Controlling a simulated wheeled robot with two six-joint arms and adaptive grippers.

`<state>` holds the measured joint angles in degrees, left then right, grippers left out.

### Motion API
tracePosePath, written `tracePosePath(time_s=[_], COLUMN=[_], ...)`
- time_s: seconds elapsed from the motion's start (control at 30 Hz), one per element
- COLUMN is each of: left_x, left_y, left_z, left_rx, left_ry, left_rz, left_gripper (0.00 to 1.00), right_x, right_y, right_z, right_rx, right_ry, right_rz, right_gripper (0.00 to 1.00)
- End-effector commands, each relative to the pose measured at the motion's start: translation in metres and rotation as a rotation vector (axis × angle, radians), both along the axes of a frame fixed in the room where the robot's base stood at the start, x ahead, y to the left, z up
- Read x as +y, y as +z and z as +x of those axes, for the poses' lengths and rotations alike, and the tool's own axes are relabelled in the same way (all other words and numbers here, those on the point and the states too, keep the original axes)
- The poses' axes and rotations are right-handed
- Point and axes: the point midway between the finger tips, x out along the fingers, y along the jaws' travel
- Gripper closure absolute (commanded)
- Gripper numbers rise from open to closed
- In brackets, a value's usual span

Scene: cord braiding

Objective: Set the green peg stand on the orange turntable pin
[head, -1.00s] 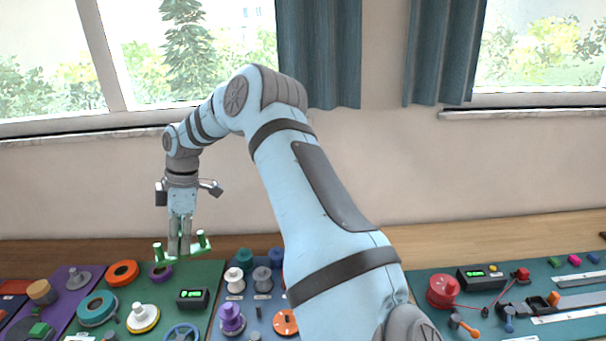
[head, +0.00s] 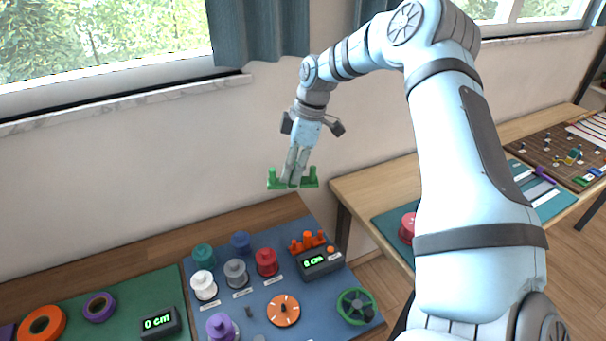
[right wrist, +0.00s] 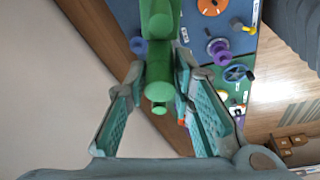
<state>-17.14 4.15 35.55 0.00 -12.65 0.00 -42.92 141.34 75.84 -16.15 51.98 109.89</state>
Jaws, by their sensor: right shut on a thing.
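The green peg stand (head: 309,182), a short bar with upright pegs, is held in my right gripper (head: 292,180), in the air beyond the back edge of the table. In the right wrist view the stand (right wrist: 159,60) lies between the two fingers of the gripper (right wrist: 158,85); its far end is cut off by the top edge. The orange turntable (head: 283,311) is a flat disc on the blue mat, below the stand in the head view, well apart from it. A small pin shows near its middle. Part of an orange disc (right wrist: 211,5) shows in the right wrist view. My left gripper is not in view.
On the blue mat (head: 250,324) stand several coloured spools, an orange peg stand (head: 308,242), a display (head: 320,262) and a green wheel (head: 355,306). A green mat (head: 130,302) lies left. A gap separates this table from the right-hand table (head: 375,189).

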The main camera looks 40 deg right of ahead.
Motion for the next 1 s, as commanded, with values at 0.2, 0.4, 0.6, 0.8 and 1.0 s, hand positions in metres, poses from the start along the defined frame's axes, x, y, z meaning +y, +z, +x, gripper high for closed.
tracePosePath(time_s=[0.2, 0.4, 0.6, 0.8, 1.0], left_x=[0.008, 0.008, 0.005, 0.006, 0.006], left_y=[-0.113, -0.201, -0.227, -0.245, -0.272], left_z=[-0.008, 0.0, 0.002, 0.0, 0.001], left_rx=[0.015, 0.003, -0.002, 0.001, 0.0], left_ry=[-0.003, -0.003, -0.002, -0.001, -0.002], left_rz=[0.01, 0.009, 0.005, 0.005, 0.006], left_gripper=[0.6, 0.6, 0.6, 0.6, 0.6], right_x=[0.05, 0.101, 0.123, 0.124, 0.125], right_y=[-0.117, -0.203, -0.228, -0.245, -0.27], right_z=[-0.024, -0.07, -0.095, -0.095, -0.094], right_rx=[0.022, 0.018, 0.011, 0.009, 0.01], right_ry=[0.126, 0.278, 0.348, 0.354, 0.355], right_rz=[-0.003, -0.005, -0.006, -0.007, -0.007], right_gripper=[1.0, 1.0, 1.0, 1.0, 1.0])
